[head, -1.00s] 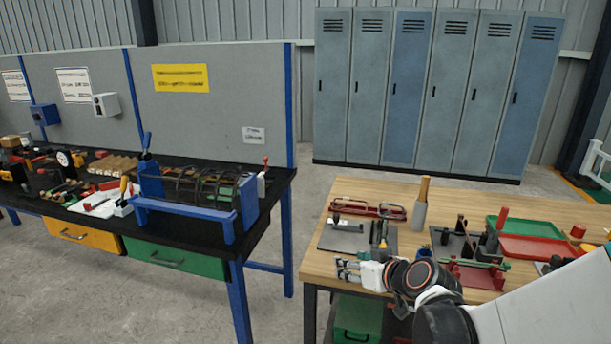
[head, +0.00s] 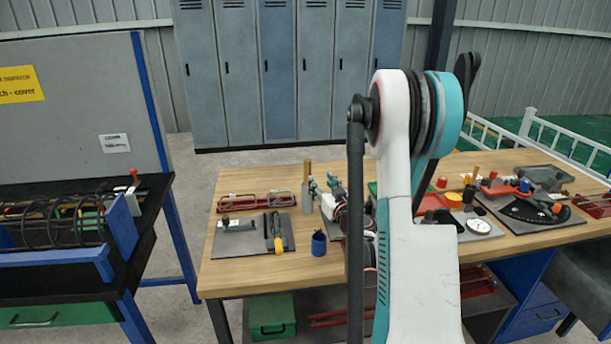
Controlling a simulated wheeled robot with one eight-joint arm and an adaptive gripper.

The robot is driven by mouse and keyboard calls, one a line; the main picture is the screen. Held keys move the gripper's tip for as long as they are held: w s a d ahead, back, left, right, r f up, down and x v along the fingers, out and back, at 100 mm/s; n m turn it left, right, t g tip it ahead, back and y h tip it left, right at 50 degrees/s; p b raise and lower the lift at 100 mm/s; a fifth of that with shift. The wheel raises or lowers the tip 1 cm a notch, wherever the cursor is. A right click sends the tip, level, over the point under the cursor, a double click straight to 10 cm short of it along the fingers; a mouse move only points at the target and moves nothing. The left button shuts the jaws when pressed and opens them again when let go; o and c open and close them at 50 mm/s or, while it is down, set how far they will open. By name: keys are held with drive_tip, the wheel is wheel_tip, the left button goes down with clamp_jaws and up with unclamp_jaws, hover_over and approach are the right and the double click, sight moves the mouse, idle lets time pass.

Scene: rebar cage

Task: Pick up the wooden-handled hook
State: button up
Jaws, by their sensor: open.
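An upright wooden handle (head: 307,170) stands out of a grey cylindrical holder (head: 306,196) near the back left of the wooden table (head: 262,272). It looks like the wooden-handled hook, but any hook end is hidden in the holder. My gripper (head: 322,181) is open, just right of the handle and holder, with its fingers pointing up and away in the picture. I cannot tell whether it touches them. My arm hides much of the table's middle.
A red rack (head: 232,204) lies left of the holder. A dark mat (head: 232,243) bears a grey tool and orange-handled pliers (head: 276,240); a blue cup (head: 319,243) stands beside it. The right side is crowded with tools. The table's front left is clear.

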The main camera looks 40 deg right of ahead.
sight(309, 173)
drive_tip(key=b+x, duration=0.1)
drive_tip(key=x, duration=0.2)
drive_tip(key=f+b+x, duration=0.1)
drive_tip(key=x, duration=0.3)
drive_tip(key=b+x, duration=0.1)
drive_tip(key=x, duration=0.2)
drive_tip(key=shift+w+a+f, duration=0.25)
drive_tip(key=shift+w, duration=0.2)
drive_tip(key=shift+w+d+r, duration=0.1)
drive_tip(key=shift+w+r, duration=0.05)
drive_tip(key=shift+w, duration=0.15)
drive_tip(key=shift+c, duration=0.2)
clamp_jaws()
